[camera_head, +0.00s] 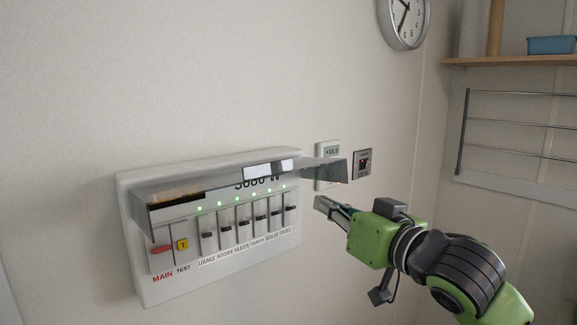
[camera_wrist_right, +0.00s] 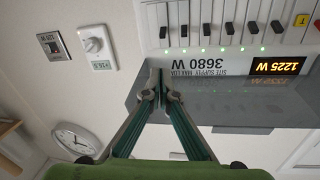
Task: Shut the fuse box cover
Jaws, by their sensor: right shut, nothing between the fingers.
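The fuse box (camera_head: 150,286) is a white panel on the wall with a row of black switches and green lights. Its glossy, see-through cover (camera_head: 325,171) is raised and juts out from the box above the switches. My right gripper (camera_head: 322,205) is shut and empty, just right of the box and a little below the cover's right end. In the right wrist view, which is upside down, the shut fingertips (camera_wrist_right: 160,76) overlap the cover (camera_wrist_right: 255,108) near its end. I cannot tell whether they touch it. My left gripper is not in view.
A thermostat (camera_head: 329,152) and a small wall socket or switch (camera_head: 362,163) sit right of the box. A clock (camera_head: 405,22) hangs above. A shelf (camera_head: 510,61) with a blue container (camera_head: 552,45) and a metal rack (camera_head: 515,124) are at the right. The wall left of the box is clear.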

